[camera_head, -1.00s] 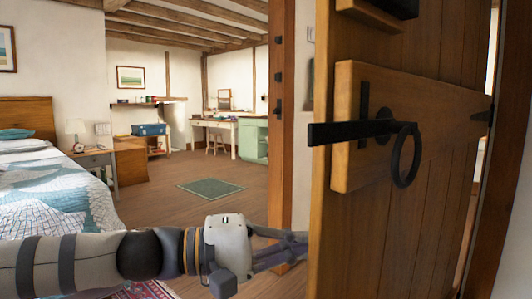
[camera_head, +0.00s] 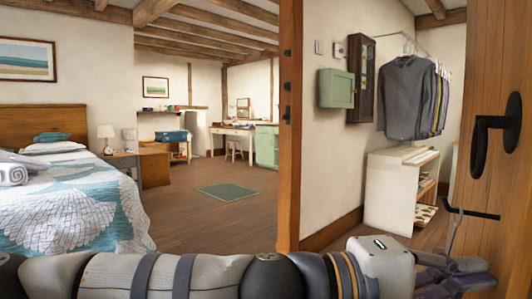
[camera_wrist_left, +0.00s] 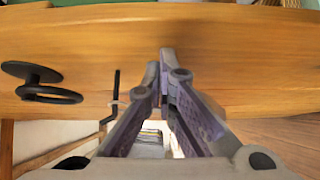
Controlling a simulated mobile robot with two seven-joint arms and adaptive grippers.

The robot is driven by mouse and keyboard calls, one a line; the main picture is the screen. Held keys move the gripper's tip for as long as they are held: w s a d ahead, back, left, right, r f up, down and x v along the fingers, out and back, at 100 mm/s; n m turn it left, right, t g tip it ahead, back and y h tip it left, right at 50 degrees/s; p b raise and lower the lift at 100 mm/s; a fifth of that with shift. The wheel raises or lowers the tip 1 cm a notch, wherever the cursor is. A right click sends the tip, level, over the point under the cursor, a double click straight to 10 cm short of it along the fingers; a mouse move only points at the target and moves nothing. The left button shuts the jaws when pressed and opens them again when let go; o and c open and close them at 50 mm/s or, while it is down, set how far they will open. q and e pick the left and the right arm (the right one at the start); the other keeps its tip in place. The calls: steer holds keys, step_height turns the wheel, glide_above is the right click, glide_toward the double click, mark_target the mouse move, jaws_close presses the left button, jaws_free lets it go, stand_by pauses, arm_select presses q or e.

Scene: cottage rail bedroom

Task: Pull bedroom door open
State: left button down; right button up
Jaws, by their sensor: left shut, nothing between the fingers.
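The wooden plank bedroom door (camera_head: 490,185) stands ajar at the right edge of the head view, apart from the door post (camera_head: 289,150). A black handle (camera_head: 492,130) and a dark thin latch bar (camera_head: 470,213) show on it. My left gripper (camera_head: 485,282) is shut and empty, low beside the door. In the left wrist view, the closed fingertips (camera_wrist_left: 165,58) lie in front of the door's wood (camera_wrist_left: 240,50); I cannot tell whether they touch. The ring handle (camera_wrist_left: 45,85) is left of the fingers there. My right gripper is not in view.
Through the gap stand a white shelf unit (camera_head: 395,190) and a clothes rack with hanging garments (camera_head: 410,95). A green cabinet (camera_head: 336,88) hangs on the wall. A bed (camera_head: 80,205) is at left. The wooden floor (camera_head: 210,225) between bed and post is mostly clear.

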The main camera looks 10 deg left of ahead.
arm_select(q)
steer(key=s+d, duration=0.8)
steer(key=d, duration=0.6)
steer(key=shift+r, duration=0.1)
